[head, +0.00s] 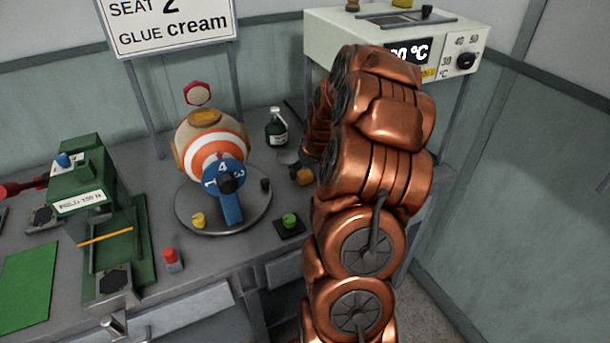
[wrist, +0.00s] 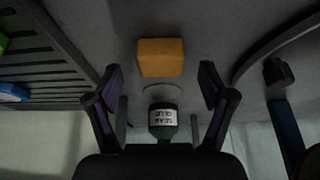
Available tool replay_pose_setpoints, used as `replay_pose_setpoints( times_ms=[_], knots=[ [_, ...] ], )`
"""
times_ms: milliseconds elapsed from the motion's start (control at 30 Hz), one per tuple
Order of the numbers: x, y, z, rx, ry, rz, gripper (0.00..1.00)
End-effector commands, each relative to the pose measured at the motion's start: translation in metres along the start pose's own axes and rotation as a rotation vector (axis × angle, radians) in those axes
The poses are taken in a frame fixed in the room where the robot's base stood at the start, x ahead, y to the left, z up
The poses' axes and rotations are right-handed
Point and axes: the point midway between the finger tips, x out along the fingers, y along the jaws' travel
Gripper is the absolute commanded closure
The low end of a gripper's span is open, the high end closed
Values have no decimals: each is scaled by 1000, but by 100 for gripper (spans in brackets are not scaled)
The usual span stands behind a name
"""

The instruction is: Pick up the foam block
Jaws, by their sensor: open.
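The foam block (wrist: 161,57) is an orange-yellow block lying on the grey bench in the wrist view. In the head view, a small part of it (head: 303,177) seems to show just left of my copper arm, which may hide the rest. My gripper (wrist: 160,76) is open and empty in the wrist view, with one dark finger on each side of the picture's middle. The block is centred between the fingertips and a little beyond them, with a gap on both sides.
A dark green bottle with a white label (head: 276,128) stands near the block; it shows low between the fingers in the wrist view (wrist: 163,120). A round turntable (head: 247,222) carries a striped ball (head: 212,150).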

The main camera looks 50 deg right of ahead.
Motion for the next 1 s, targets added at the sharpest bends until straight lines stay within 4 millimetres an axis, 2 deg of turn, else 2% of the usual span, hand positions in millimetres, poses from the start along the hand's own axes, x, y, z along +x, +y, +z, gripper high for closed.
replay_pose_setpoints(
  times_ms=[200, 467, 1000],
  knots=[
    [19, 0, 0, 0, -3, -1, 19],
    [22, 0, 0, 0, 0, 0, 19],
    [22, 0, 0, 0, 0, 0, 71]
  ],
)
